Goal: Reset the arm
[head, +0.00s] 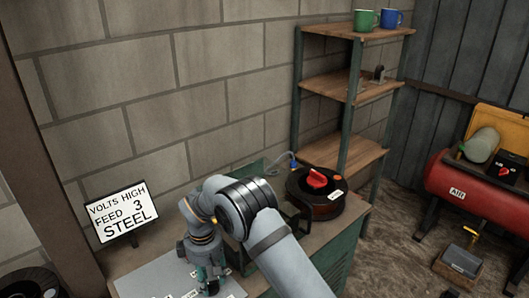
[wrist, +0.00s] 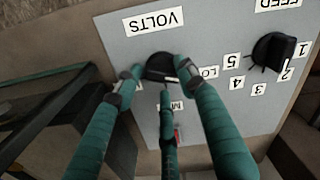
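My gripper (head: 208,282) hangs low over a grey control panel (head: 150,278) in the head view. In the wrist view its teal fingers (wrist: 158,76) are spread on both sides of a black knob (wrist: 160,66) below the VOLTS label (wrist: 153,20). A gap shows between the left finger and the knob; contact on the right side is unclear. Nothing is lifted. A second black knob (wrist: 272,48), by the FEED label (wrist: 277,3), has numbers 1 to 5 around it; its exact setting is hard to read.
A sign (head: 122,208) reading VOLTS HIGH, FEED 3, STEEL stands behind the panel. A shelf (head: 345,90) with green and blue mugs stands behind. A red AIR tank (head: 470,185) is far right.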

